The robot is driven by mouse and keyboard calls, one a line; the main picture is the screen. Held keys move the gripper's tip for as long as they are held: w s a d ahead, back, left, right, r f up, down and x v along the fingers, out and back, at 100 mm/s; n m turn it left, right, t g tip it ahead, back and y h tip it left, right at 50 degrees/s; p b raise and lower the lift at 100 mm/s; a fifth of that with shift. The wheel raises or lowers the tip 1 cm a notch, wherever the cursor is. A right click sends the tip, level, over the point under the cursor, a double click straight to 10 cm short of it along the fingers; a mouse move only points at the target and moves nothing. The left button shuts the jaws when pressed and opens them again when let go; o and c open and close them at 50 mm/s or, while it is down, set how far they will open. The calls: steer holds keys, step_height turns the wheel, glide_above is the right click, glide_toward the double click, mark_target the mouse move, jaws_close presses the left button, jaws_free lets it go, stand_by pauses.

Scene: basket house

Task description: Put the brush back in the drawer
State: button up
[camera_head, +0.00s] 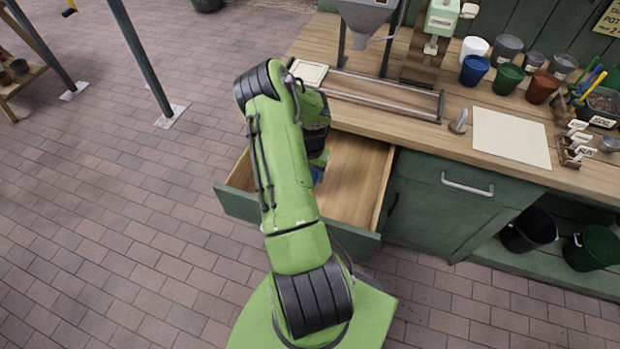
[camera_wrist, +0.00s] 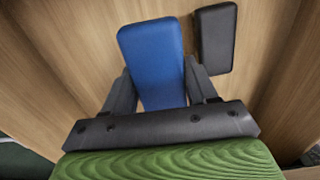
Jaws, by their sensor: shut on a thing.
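The drawer (camera_head: 366,228) is pulled out from the green workbench, with a pale wooden inside. My gripper (camera_wrist: 160,78) reaches down into it and is mostly hidden behind my arm in the head view. In the wrist view its two dark fingers are shut on a blue, rounded block, which I take to be the brush (camera_wrist: 153,52). A small bit of the blue shows in the head view (camera_head: 317,175) inside the drawer's outline. No bristles are visible. I cannot tell whether the brush touches the drawer floor (camera_wrist: 60,50).
A dark grey block (camera_wrist: 217,38) lies in the drawer, close to the right of the brush. The worktop (camera_head: 400,140) above holds a wooden tray frame (camera_head: 372,95), several pots and a pale board (camera_head: 511,138). A closed cabinet (camera_head: 440,205) stands right of the drawer.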

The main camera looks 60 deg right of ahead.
mark_target(312, 171)
step_height(312, 171, down, 7)
steer(key=shift+b, duration=0.35)
steer(key=shift+f, duration=0.2)
steer(key=o, duration=0.7)
steer(key=shift+o, duration=0.2)
step_height(312, 171, up, 12)
steer(key=shift+r+p, duration=0.25)
steer(key=shift+p, duration=0.55)
